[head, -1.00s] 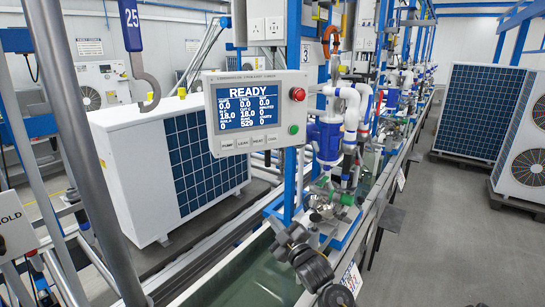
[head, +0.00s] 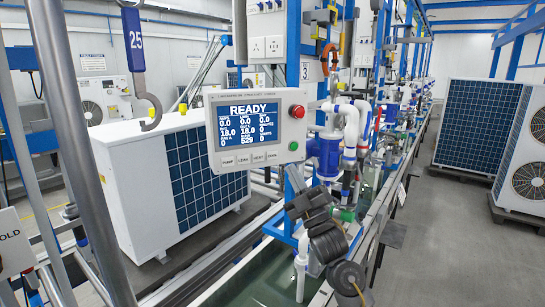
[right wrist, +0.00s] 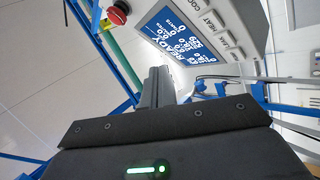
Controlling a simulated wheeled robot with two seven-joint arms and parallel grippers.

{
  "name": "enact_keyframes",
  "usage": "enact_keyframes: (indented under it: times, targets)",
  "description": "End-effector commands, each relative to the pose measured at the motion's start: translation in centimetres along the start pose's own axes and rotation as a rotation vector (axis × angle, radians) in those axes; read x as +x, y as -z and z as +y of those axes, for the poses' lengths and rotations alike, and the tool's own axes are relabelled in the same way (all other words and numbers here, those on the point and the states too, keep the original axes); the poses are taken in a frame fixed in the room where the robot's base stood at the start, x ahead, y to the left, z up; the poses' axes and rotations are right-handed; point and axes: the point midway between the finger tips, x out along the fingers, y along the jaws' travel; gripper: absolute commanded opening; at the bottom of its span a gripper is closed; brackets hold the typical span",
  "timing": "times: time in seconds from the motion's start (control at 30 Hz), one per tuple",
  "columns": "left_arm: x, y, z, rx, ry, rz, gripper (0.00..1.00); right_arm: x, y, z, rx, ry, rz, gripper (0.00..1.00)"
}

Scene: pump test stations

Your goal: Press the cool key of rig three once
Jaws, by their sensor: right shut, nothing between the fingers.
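The control box of rig three (head: 257,128) faces me in the head view, under a sign with a 3 (head: 305,72). Its screen reads READY. Below the screen is a row of keys; the cool key (head: 272,155) is the rightmost. My right gripper (head: 300,198) is below and to the right of the box, apart from it. In the right wrist view its dark fingers (right wrist: 158,78) are together and empty, with the box (right wrist: 225,35) beyond them at upper right. My left gripper is not in view.
A red button (head: 297,111) and a green button (head: 293,146) sit at the box's right edge. Blue and white pump piping (head: 330,150) stands close right. A hook (head: 150,110) hangs at left before a white unit (head: 125,190). A water trough lies below.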

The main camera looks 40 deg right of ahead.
Motion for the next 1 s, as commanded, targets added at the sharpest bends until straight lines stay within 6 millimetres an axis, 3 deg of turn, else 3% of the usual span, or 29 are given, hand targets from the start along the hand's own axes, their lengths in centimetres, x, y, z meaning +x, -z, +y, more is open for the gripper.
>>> enact_keyframes:
  times: [0.17, 0.7, 1.0]
  targets:
    - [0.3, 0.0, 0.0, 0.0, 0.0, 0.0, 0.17, 0.6, -0.5, -0.5, 0.001, -0.001, 0.0, 0.0]
    - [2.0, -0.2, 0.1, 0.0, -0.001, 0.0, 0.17, 5.1, -3.9, -3.9, 0.001, 0.0, 0.0, 0.0]
    - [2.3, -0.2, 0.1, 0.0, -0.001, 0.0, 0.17, 6.1, -4.5, -4.5, 0.001, 0.001, 0.0, 0.0]
